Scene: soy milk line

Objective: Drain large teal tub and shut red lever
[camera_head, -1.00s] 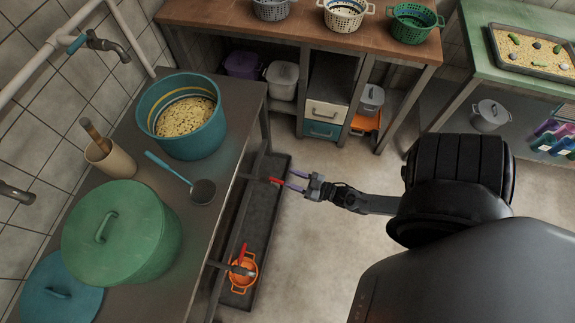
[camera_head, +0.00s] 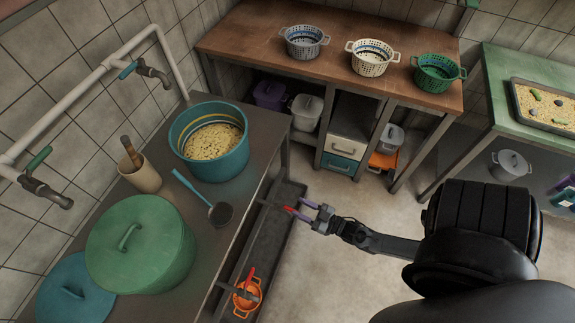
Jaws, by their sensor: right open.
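The large teal tub (camera_head: 216,165) stands open on the steel counter at the left, with pale yellow beans in it. A red lever (camera_head: 296,214) sticks out low at the counter's front edge, below the tub. A second red lever (camera_head: 249,277) is nearer, above an orange colander (camera_head: 247,297) in the dark floor trough (camera_head: 268,243). My left gripper is not in view.
A green lidded tub (camera_head: 140,250), a ladle (camera_head: 220,213), a cup with a wooden handle (camera_head: 142,178) and a teal lid (camera_head: 75,294) share the counter. Taps and pipes line the left wall. Colanders stand on the wooden bench (camera_head: 255,40). The floor (camera_head: 330,270) is clear.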

